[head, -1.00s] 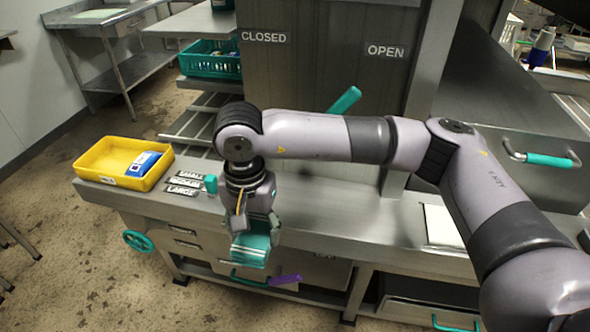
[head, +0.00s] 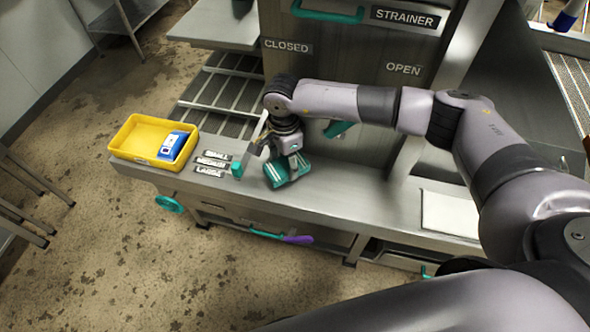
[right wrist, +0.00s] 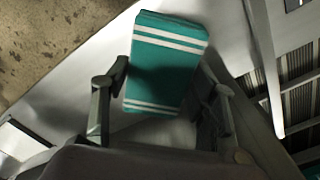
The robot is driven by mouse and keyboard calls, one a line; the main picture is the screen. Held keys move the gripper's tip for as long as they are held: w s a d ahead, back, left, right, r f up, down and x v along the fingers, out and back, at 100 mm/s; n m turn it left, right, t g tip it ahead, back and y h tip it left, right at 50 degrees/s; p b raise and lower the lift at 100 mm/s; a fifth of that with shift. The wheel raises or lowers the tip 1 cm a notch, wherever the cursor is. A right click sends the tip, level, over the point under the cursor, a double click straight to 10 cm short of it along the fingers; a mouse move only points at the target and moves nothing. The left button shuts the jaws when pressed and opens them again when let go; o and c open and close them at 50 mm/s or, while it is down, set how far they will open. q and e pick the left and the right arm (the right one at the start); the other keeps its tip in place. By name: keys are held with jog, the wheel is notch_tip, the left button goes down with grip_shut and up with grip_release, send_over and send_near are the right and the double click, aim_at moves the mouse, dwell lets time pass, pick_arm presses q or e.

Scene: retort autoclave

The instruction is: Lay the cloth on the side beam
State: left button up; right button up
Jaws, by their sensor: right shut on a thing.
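The cloth is a folded teal piece with white stripes, in the head view (head: 283,174) and in the right wrist view (right wrist: 165,62). My right gripper (head: 284,158) points down and is shut on the cloth. In the right wrist view the cloth projects from between the fingers (right wrist: 163,100). The cloth appears over the steel side beam (head: 340,198), left of its middle; I cannot tell whether it touches the surface. My left gripper is not in view.
A yellow bin (head: 128,142) with a blue-and-white pack stands at the beam's left end. A white sheet (head: 449,213) lies to the right. Upright steel panels stand behind.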

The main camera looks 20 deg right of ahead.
aim_at(286, 173)
notch_tip(286, 173, down, 5)
jog(key=shift+p, duration=0.65)
jog(key=shift+f, duration=0.2)
jog(key=shift+f+b, duration=0.2)
jog(key=shift+b, duration=0.1)
jog(key=o, duration=1)
jog(key=shift+o, duration=0.2)
jog(key=shift+r, duration=0.15)
